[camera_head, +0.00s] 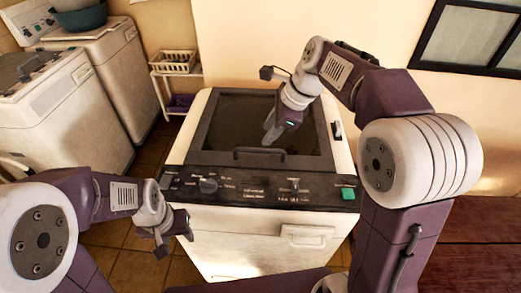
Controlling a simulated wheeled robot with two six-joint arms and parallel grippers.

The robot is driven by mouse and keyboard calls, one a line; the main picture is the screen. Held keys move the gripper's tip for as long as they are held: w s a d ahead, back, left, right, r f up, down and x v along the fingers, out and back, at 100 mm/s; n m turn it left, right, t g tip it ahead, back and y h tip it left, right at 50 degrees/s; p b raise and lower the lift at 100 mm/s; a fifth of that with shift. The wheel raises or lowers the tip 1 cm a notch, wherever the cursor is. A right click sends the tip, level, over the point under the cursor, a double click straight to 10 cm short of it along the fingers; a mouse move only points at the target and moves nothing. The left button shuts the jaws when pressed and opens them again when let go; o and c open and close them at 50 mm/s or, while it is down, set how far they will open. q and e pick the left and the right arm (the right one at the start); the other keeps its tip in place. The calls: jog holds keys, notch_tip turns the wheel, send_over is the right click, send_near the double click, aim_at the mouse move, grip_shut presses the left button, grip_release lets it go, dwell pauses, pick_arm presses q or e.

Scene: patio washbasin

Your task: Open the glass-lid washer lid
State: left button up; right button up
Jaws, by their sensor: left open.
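The glass-lid washer (255,225) stands in the middle, a cream body with a dark control panel along its front top edge. Its dark-framed glass lid (225,120) looks closed and flat on top. A dark bar handle (260,154) sits at the lid's front edge. My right gripper (270,134) points down over the glass, just behind the handle; contact with the lid cannot be told, nor whether its fingers are apart. My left gripper (175,247) is open and empty, low in front of the washer's left front corner, below the panel.
The control panel has a knob (208,185) and a green button (348,194). Two other white washers stand at left, one with a teal basin (82,18) on top. A white rack with a basket (174,62) stands behind left. A reddish wooden surface (480,215) is at right.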

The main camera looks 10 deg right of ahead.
aim_at(258, 149)
jog(key=f, duration=0.2)
jog(key=w+f, duration=0.1)
jog(key=f, duration=0.2)
jog(key=shift+w+a+b, duration=0.15)
jog(key=shift+b, duration=0.25)
jog(key=x, duration=0.3)
jog(key=shift+w+a+f, duration=0.1)
jog(key=shift+a+f, duration=0.15)
jog(key=shift+a, duration=0.25)
jog(key=shift+d, duration=0.2)
grip_shut()
